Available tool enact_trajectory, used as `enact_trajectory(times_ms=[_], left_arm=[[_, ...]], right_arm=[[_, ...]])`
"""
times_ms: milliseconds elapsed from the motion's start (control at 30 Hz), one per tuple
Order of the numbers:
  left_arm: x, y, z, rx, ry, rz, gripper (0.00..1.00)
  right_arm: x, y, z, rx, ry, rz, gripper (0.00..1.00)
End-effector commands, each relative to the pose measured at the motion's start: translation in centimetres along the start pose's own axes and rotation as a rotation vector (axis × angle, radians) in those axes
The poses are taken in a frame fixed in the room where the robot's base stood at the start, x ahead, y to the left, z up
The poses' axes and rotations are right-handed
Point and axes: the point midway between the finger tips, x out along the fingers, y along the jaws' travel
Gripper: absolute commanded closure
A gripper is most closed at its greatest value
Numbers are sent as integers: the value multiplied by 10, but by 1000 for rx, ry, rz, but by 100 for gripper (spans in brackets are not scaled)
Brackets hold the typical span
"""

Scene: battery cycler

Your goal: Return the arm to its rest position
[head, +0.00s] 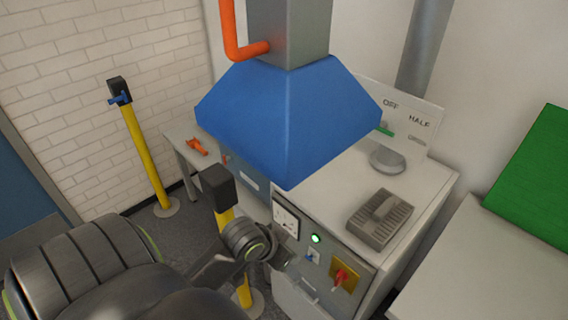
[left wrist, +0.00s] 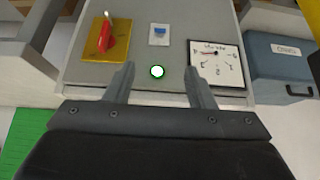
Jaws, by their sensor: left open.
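My left arm (head: 130,268) reaches in from the lower left of the head view, its wrist (head: 246,240) close in front of the cabinet's control panel (head: 312,262). My left gripper (left wrist: 159,70) is open and empty. Its two fingers point at the panel, and the lit round lamp (left wrist: 157,72) appears between them. Whether the fingertips touch the panel cannot be told. The panel also carries a dial gauge (left wrist: 217,62), a small blue switch (left wrist: 159,31) and a red lever (left wrist: 106,36) on a yellow plate. My right gripper is not in view.
A blue hood (head: 285,120) hangs above the cabinet. A yellow post (head: 225,190) stands close behind my left wrist, another (head: 145,155) by the brick wall. A grey ribbed block (head: 380,219) sits on the cabinet top. A blue case (left wrist: 282,68) is beside the panel.

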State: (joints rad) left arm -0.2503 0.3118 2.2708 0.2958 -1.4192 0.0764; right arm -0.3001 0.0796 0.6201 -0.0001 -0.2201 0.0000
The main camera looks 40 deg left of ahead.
Motion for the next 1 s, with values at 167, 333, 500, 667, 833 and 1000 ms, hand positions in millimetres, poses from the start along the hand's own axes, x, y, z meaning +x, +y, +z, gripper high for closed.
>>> enact_trajectory(times_ms=[167, 333, 500, 667, 833, 1000], left_arm=[[-1, 0, 0, 0, 0, 0, 50], [-1, 0, 0, 0, 0, 0, 50], [-1, 0, 0, 0, 1, 0, 50], [10, -3, 5, -11, -8, -4, 50], [62, -17, 35, -60, -54, -30, 50], [128, -34, 91, -109, -115, -70, 50]], right_arm=[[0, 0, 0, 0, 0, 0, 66], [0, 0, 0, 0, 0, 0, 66], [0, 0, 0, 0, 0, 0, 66], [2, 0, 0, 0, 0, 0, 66], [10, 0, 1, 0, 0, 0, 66], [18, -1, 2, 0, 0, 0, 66]])
